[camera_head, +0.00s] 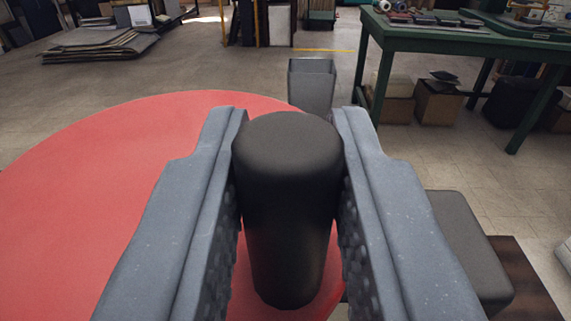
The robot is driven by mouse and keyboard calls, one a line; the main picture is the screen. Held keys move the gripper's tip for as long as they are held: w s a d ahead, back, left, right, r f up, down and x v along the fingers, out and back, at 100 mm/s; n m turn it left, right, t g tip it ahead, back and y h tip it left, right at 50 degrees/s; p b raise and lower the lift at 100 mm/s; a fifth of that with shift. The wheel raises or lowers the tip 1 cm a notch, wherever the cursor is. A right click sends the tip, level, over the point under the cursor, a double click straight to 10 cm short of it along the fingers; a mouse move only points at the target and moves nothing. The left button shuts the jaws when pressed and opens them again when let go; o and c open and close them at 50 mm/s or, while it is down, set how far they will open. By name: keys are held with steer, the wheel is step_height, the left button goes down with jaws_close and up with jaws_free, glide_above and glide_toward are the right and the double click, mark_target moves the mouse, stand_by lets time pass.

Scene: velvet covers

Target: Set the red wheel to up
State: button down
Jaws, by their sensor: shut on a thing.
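The red wheel (110,190) is a large flat red disc that fills the left and lower middle of the view. A black rounded handle (290,190) stands out from the wheel near its right edge. My gripper (290,135) is shut on this handle, with one grey finger on each side and both textured pads against it. The lower part of the wheel is cut off by the picture edge and partly hidden behind my fingers. I see no mark on the wheel that tells its setting.
A dark block (465,245) and a brown wooden surface (525,280) lie at the lower right. A grey bin (312,85) stands behind the handle. A green table (450,35) with boxes (438,102) under it is at the back right. Open tiled floor lies between.

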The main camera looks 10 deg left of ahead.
steer(key=shift+w+d+r, duration=0.15)
steer(key=shift+w+d, duration=0.05)
steer(key=shift+w, duration=0.1)
stand_by(0.4)
steer(key=c, duration=1.3)
jaws_free()
steer(key=s+d+b, duration=0.1)
steer(key=s+d, duration=0.1)
steer(key=s, duration=1.1)
steer(key=shift+s+d, duration=0.2)
steer(key=shift+s, duration=0.05)
